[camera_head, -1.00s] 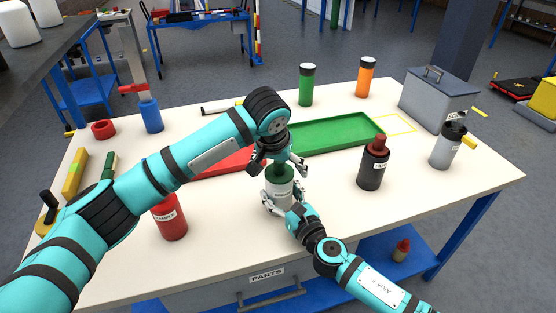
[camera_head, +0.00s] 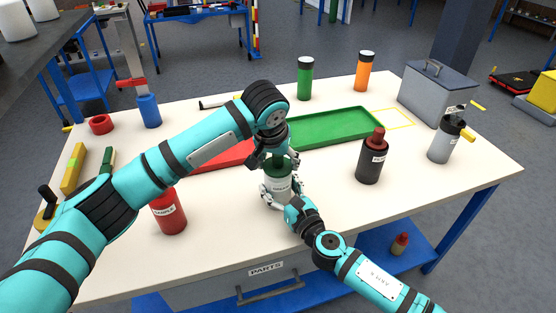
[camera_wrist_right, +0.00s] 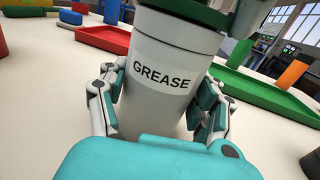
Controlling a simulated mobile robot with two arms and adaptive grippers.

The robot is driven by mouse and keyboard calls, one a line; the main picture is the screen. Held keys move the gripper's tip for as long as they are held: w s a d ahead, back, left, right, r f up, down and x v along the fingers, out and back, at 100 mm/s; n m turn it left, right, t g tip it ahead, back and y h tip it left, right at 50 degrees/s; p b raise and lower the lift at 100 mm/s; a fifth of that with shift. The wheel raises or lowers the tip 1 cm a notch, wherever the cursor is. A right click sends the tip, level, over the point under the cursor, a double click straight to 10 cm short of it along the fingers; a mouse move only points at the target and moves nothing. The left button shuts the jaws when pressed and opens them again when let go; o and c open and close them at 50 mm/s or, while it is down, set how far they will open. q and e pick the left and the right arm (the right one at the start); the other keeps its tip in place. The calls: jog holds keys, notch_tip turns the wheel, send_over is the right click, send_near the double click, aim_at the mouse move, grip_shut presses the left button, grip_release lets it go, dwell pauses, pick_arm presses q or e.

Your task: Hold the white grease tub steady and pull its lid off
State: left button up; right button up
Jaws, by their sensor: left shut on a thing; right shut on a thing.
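The white grease tub (camera_head: 278,187) stands upright near the middle of the table, and its GREASE label faces me in the right wrist view (camera_wrist_right: 160,85). Its dark green lid (camera_wrist_right: 190,12) sits on top, partly cut off by that view's upper edge. My left gripper (camera_head: 278,160) comes from above and is shut on the lid, hiding part of it in the head view. My right gripper (camera_wrist_right: 160,108) is shut on the tub's body, one finger on each side; in the head view it is low at the tub's front.
A red tray (camera_head: 222,155) and a green tray (camera_head: 340,127) lie behind the tub. A grey toolbox (camera_head: 436,95) is at the back right. The front right tabletop is clear.

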pick_arm(q)
jog(key=shift+r, duration=0.1)
jog(key=shift+r, duration=1.45)
pick_arm(e)
jog(key=o, duration=1.5)
jog(key=shift+c, duration=0.2)
jog(key=v, duration=1.2)
jog(key=shift+w, duration=0.1)
jog(key=shift+d, duration=0.1)
